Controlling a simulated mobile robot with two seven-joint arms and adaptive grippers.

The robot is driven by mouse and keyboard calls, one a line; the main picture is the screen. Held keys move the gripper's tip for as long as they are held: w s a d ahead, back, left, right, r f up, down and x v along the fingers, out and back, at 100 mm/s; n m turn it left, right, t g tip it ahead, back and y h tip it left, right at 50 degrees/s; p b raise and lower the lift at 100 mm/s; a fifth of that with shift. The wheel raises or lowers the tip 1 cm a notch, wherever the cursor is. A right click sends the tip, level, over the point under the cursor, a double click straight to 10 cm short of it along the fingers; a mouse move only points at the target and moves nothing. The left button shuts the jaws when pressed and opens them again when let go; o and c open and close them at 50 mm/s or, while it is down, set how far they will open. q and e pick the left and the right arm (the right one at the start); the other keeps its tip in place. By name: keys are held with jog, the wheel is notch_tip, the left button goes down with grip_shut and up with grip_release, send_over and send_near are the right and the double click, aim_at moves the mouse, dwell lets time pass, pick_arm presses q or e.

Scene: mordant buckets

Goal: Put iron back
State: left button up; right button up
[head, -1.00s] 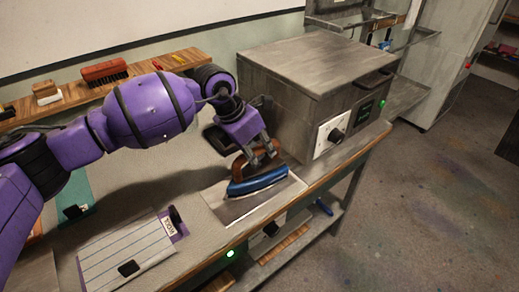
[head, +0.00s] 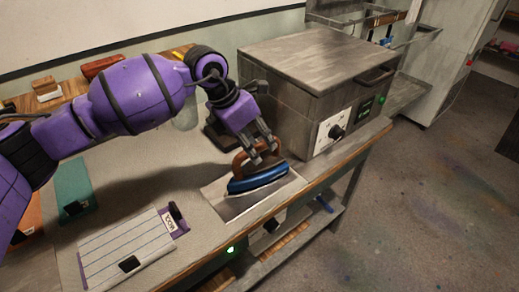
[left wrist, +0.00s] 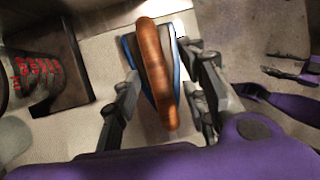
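The iron (head: 258,180) has a blue body and a brown wooden handle. It rests on a pale metal plate (head: 232,211) near the table's front edge. My left gripper (head: 262,158) points down at the handle from above. In the left wrist view, the handle (left wrist: 156,75) runs between the two spread fingers of the gripper (left wrist: 160,85), with gaps at both sides. The iron's blue edges (left wrist: 176,72) show under the handle. A dark stand (head: 218,138) is behind the iron, partly hidden by my arm. My right gripper is not visible in the head view.
A grey metal box (head: 310,85) with a knob stands close behind the iron to the right. A striped notebook (head: 125,250) lies front left. In the left wrist view, purple and grey parts (left wrist: 285,103) at the right are unclear to me.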

pick_arm(q)
jog(key=v, duration=0.8)
jog(key=shift+a+r, duration=0.15)
jog(key=shift+r, duration=0.1)
dwell(1.8)
